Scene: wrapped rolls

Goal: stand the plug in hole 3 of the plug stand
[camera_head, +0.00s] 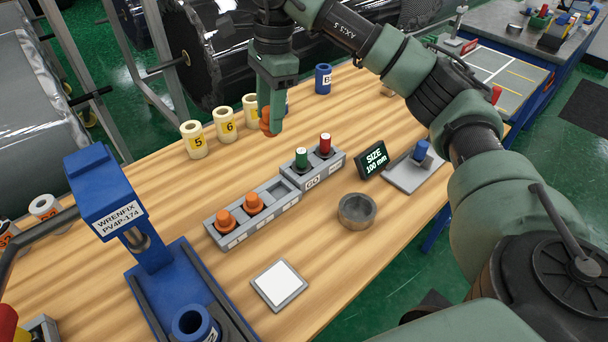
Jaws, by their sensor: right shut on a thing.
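My right gripper (272,122) comes down from the top middle of the head view and is shut on an orange plug (265,127). Its fingers hide most of the plug, which is above the table, behind the plug stand. The grey plug stand (236,238) is a long narrow block on the table. Two orange plugs stand in it, one at its left end (227,220) and one beside that (253,203). The hole at its right end (281,191) looks empty. The labels on its front are too small to read. My left gripper is not in view.
A grey block (312,183) marked GO holds green and red handles against the stand's right end. A size display (372,160), grey ring (357,211) and white pad (279,285) lie nearby. Numbered cream rolls (193,139) stand behind. A blue press (108,197) is at left.

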